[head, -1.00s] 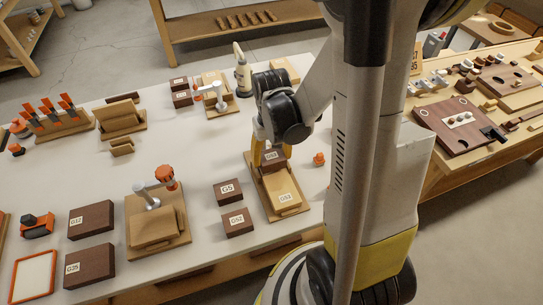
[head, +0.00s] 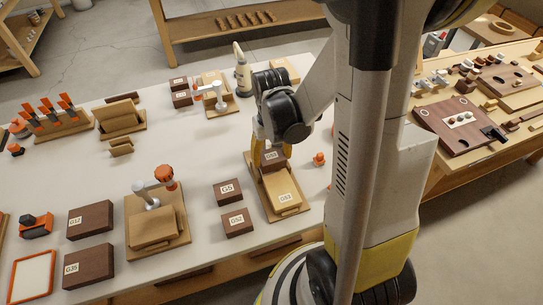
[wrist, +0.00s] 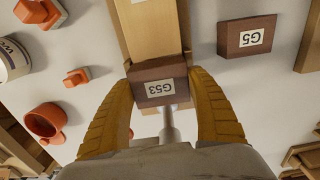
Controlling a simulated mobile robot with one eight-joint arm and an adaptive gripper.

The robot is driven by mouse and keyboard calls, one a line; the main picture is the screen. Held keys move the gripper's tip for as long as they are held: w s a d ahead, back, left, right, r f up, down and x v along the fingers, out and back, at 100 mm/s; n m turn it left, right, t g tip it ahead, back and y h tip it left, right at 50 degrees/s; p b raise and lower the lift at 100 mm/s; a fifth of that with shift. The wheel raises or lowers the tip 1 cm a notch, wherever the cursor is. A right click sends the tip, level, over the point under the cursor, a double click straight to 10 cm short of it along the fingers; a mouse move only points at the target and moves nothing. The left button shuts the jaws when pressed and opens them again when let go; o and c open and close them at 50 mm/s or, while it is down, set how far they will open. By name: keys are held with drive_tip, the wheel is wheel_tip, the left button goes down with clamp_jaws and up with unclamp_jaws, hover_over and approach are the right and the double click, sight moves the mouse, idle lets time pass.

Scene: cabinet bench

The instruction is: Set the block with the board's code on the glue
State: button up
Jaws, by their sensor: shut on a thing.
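A dark brown block (wrist: 158,82) with a white label, which reads G53 upside down in the wrist view, is between my gripper's (wrist: 160,84) two yellow fingers. My gripper is shut on it. In the head view this block (head: 271,157) is at the far end of a light wooden board (head: 267,192). The board carries a raised wooden piece with a label (head: 285,198) that seems to read G53. The board also shows in the wrist view (wrist: 150,40), beyond the block. No glue is visible; the block and fingers may cover it. I cannot tell whether the block touches the board.
Brown blocks G5 (head: 227,192) and G52 (head: 237,222) lie left of the board. Blocks G12 (head: 90,220) and G35 (head: 89,266) are farther left. A clamp fixture (head: 158,215) stands between them. A small orange piece (head: 319,159) is right of the board.

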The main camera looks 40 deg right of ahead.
drive_tip(key=shift+f+b, duration=0.6)
drive_tip(key=shift+b, duration=0.15)
idle(1.2)
drive_tip(key=o, duration=1.5)
drive_tip(key=shift+r, duration=0.15)
drive_tip(key=shift+r+p, duration=2.85)
drive_tip(key=shift+r, duration=0.6)
